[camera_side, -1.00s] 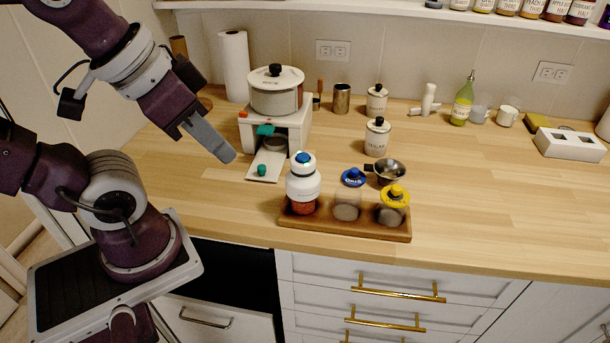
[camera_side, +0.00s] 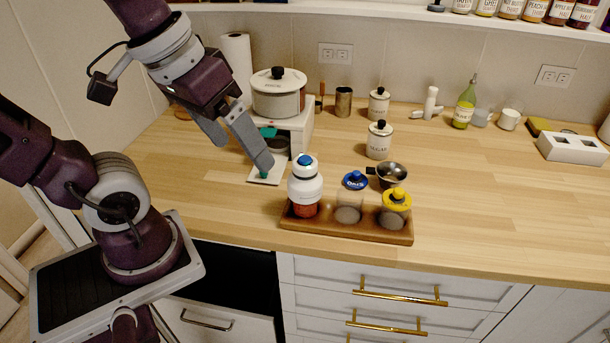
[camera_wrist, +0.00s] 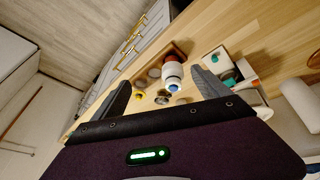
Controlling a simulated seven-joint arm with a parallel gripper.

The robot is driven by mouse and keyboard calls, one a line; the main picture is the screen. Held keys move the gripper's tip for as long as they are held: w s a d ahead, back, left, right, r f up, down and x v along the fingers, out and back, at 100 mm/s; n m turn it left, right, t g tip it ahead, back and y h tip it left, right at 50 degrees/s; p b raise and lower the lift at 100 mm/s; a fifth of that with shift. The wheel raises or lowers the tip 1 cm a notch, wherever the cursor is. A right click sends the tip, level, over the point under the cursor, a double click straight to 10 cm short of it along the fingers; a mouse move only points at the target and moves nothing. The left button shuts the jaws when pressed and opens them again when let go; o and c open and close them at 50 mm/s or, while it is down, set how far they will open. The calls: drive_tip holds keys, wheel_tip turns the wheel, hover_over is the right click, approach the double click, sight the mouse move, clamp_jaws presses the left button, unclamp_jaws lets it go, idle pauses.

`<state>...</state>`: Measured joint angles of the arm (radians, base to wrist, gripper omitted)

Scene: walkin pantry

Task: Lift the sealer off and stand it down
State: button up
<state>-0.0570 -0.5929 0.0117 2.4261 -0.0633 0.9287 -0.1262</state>
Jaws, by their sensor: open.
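The sealer (camera_side: 305,182) is a white, rounded body with a dark band and a blue knob on top. It sits upright on a jar with red contents (camera_side: 304,209), at the left end of a wooden tray (camera_side: 345,232). In the wrist view the sealer (camera_wrist: 172,70) shows between the fingers, beyond their tips. My gripper (camera_side: 243,153) is open and empty, above and left of the sealer and apart from it; its fingers also frame the wrist view (camera_wrist: 160,80).
A white stand with a pot (camera_side: 277,98) is behind left.

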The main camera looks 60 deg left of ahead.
sight(302, 156)
drive_tip(key=w+a+f+n+g+h, duration=0.1)
drive_tip(key=w+f+n, duration=0.1)
drive_tip(key=w+n, duration=0.2)
drive_tip(key=w+a+f+n+g+h, duration=0.1)
drive_tip(key=w+a+f+n+g, duration=0.1)
drive_tip(key=w+n, duration=0.3)
drive_tip(key=w+a+f+n+g+h, duration=0.1)
drive_tip(key=w+a+f+n+h, duration=0.1)
drive_tip(key=w+n, duration=0.3)
drive_tip(key=shift+a+f+g, duration=0.25)
drive_tip(key=shift+f+g, duration=0.05)
drive_tip(key=shift+f, duration=0.1)
drive_tip(key=shift+n, duration=0.4)
drive_tip(key=x, duration=0.7)
drive_tip(key=shift+a+f, duration=0.25)
drive_tip(key=shift+f, duration=0.05)
drive_tip(key=c, duration=1.8)
wheel_tip(302, 156, up, 13)
drive_tip(key=shift+r, duration=0.1)
drive_tip(key=shift+c, duration=0.2)
